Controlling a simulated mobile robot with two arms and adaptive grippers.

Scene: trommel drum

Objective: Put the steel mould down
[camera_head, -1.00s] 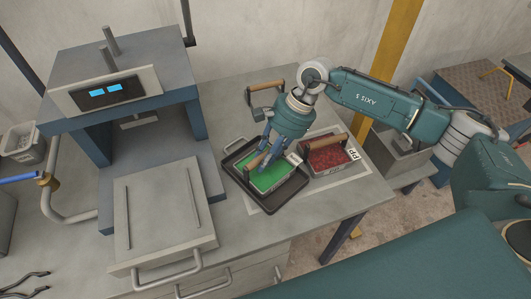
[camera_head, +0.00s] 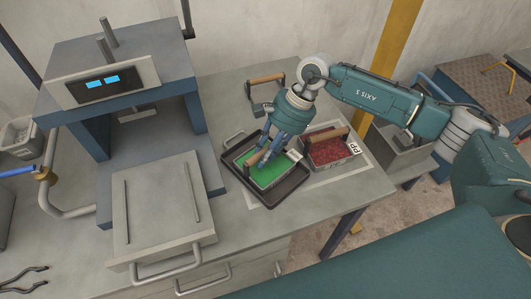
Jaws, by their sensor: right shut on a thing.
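The steel mould (camera_head: 266,176), a small box with green filling and a wooden handle (camera_head: 254,158), is in the black tray (camera_head: 279,201) on the bench. My right gripper (camera_head: 267,155) reaches down from above and is shut on the mould at its handle. The fingers partly hide the handle and the far part of the mould. I cannot tell whether the mould's underside touches the tray floor. My left gripper is not in view.
A second mould with red filling (camera_head: 331,152) and a wooden handle stands close right of the tray, beside a small label. A press (camera_head: 120,90) with a pulled-out plate (camera_head: 163,215) stands left. A wooden-handled bar (camera_head: 266,79) is behind my gripper. The front right bench corner is clear.

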